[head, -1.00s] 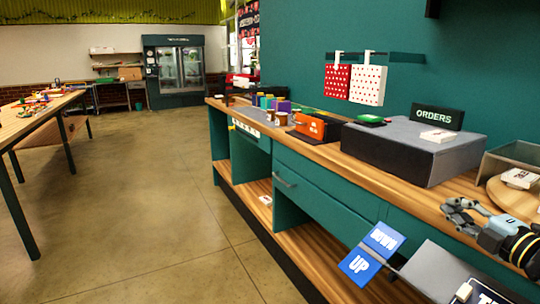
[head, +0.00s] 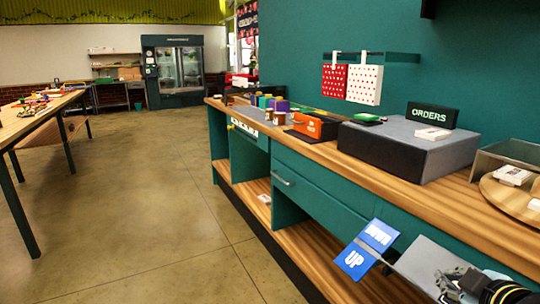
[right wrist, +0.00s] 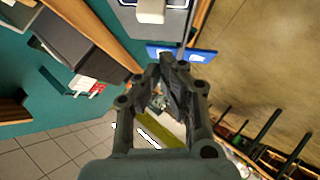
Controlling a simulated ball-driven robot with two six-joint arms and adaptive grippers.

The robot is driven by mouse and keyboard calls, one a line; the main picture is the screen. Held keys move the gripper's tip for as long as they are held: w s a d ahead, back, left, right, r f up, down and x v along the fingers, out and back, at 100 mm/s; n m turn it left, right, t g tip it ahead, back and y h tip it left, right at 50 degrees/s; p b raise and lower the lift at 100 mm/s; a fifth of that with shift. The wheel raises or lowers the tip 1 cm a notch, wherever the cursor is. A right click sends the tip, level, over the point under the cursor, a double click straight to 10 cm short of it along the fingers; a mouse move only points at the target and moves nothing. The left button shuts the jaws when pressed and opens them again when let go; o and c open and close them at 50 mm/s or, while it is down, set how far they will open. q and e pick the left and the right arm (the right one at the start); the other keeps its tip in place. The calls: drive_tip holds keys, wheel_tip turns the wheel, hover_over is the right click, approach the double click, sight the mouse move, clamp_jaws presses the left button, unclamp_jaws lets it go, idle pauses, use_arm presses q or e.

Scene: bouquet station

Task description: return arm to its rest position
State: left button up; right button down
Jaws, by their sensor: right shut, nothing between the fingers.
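My right gripper (head: 458,286) is low at the bottom right of the head view, in front of the counter and beside a grey panel. In the right wrist view its fingers (right wrist: 165,75) come together at the tips with nothing between them. The blue UP/DOWN sign (head: 367,250) stands to the left of the gripper, apart from it in the head view. My left gripper is in neither view.
The wooden counter (head: 440,204) runs along the teal wall. It bears a grey box (head: 400,150) with an ORDERS sign (head: 431,115), a round wooden board (head: 514,196) and an orange box (head: 314,126). A long table (head: 35,122) stands at left. The floor between is clear.

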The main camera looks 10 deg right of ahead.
drive_tip(key=s+a+r+m+g+y, duration=0.1)
drive_tip(key=s+a+m+g, duration=0.3)
drive_tip(key=s, duration=0.7)
drive_tip(key=s+a+m+g+y, duration=0.15)
drive_tip(key=s+a+g, duration=0.35)
drive_tip(key=s, duration=0.5)
wheel_tip(320, 180, down, 29)
drive_tip(key=s+d+m+b, duration=0.1)
drive_tip(key=s+d+b, duration=0.1)
drive_tip(key=s+f+g+b, duration=0.1)
drive_tip(key=s+f+b, duration=0.1)
drive_tip(key=s+f, duration=1.5)
drive_tip(key=shift+s+d+f+g+h, duration=0.35)
drive_tip(key=shift+s+d, duration=0.1)
drive_tip(key=shift+s, duration=0.2)
drive_tip(key=shift+m, duration=0.25)
